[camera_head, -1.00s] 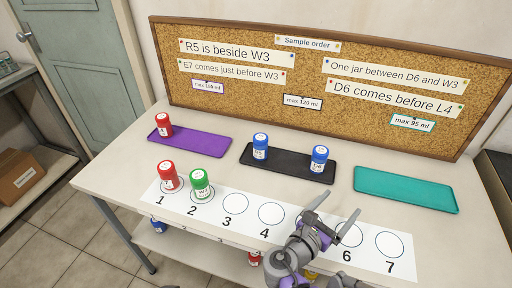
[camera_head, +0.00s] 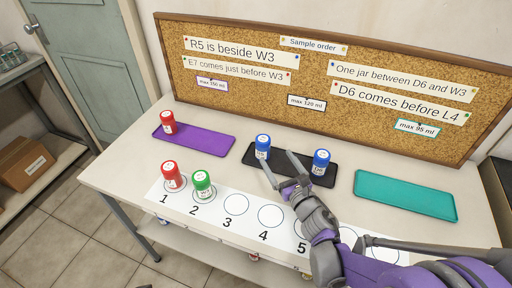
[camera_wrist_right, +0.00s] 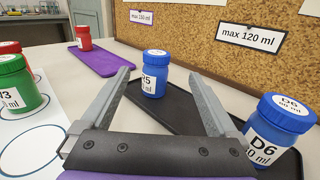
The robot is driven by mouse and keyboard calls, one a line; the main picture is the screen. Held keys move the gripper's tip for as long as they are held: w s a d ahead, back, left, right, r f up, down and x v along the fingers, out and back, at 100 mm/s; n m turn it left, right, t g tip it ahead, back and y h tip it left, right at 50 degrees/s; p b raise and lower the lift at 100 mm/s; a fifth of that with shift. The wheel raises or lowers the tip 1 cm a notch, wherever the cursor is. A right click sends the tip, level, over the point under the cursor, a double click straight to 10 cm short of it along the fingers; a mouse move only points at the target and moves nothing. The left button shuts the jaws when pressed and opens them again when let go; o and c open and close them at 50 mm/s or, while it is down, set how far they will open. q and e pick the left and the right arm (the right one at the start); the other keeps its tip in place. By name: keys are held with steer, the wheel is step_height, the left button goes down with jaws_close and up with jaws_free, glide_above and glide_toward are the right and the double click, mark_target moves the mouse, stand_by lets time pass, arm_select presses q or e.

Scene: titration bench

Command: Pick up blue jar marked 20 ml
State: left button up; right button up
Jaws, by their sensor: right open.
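Two blue jars stand upright on the black tray (camera_head: 240,178). The left blue jar (camera_head: 262,147) also shows in the wrist view (camera_wrist_right: 154,75), its label ending in 5 and its volume too small to read. The right blue jar (camera_head: 320,162) is labelled D6 in the wrist view (camera_wrist_right: 280,130); its volume is partly hidden, ending in 0 ml. My right gripper (camera_head: 276,160) is open and empty over the tray's front edge, with the left blue jar ahead between its fingers but not touched. D6 stands outside the right finger. My left gripper is not in view.
Red (camera_head: 171,174) and green (camera_head: 202,184) jars stand on spots 1 and 2 of the numbered strip (camera_head: 217,214). Another red jar (camera_head: 168,122) is on the purple tray (camera_head: 215,142). The teal tray (camera_head: 405,194) is empty. A corkboard (camera_head: 320,70) stands behind.

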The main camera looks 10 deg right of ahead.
mark_target(266, 146)
steer(key=w, duration=0.3)
steer(key=w+a, duration=0.1)
steer(key=w, duration=0.2)
steer(key=w+a, duration=0.1)
steer(key=w, duration=0.3)
steer(key=shift+a+f, duration=0.1)
steer(key=shift+f, duration=0.1)
steer(key=c, duration=1.4)
steer(key=shift+r, duration=0.1)
steer(key=shift+c, duration=0.2)
